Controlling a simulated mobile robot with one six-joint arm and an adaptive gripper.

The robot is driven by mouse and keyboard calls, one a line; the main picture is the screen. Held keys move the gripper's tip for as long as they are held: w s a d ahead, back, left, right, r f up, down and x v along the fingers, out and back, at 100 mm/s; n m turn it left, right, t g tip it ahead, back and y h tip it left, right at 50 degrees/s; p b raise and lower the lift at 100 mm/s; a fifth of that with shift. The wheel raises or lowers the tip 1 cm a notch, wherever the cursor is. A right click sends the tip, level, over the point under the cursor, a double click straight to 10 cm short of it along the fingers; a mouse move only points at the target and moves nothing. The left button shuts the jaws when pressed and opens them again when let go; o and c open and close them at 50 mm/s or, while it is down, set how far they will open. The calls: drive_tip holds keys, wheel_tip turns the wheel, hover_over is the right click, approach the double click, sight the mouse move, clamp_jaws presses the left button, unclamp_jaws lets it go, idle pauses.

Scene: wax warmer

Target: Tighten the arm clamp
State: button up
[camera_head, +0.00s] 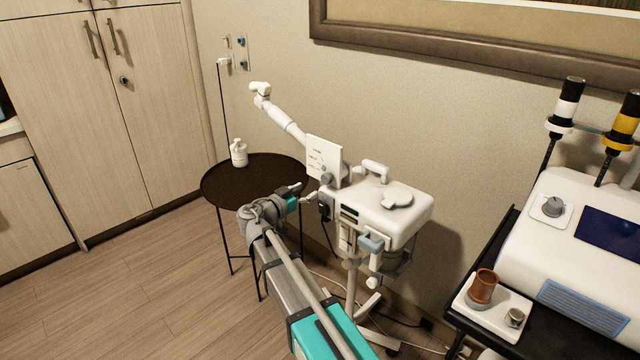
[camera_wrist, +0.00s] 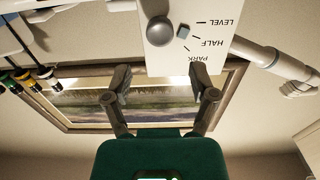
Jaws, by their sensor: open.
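A white machine (camera_head: 385,208) on a stand has a jointed white arm (camera_head: 285,122) rising up and left. A white panel (camera_head: 323,155) stands at the arm's base. In the wrist view the panel (camera_wrist: 215,35) shows upside-down marks LEVEL, HALF and PARK, with a small blue-grey square beside HALF. A round grey knob (camera_wrist: 159,30), perhaps the arm clamp, sits on the panel; a grey knob (camera_head: 326,178) also shows at its lower edge in the head view. My gripper (camera_wrist: 158,78) is open and empty, its fingers below the knob in the wrist picture, apparently apart from it.
A round dark table (camera_head: 225,185) with a white bottle (camera_head: 239,153) stands behind my arm. A cart (camera_head: 500,245) at right bears a white device (camera_head: 570,235) and a tray with a brown cup (camera_head: 483,287). Cables lie on the floor near the stand.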

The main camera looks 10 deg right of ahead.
sight(325, 180)
drive_tip(key=shift+x, duration=3.45)
drive_tip(key=shift+w+d, duration=0.1)
drive_tip(key=shift+d, duration=0.15)
drive_tip(key=shift+c, duration=0.2)
drive_tip(key=c, duration=0.8)
drive_tip(key=m, duration=0.6)
drive_tip(key=shift+m, duration=0.3)
drive_tip(key=m, duration=0.7)
drive_tip(key=o, duration=0.8)
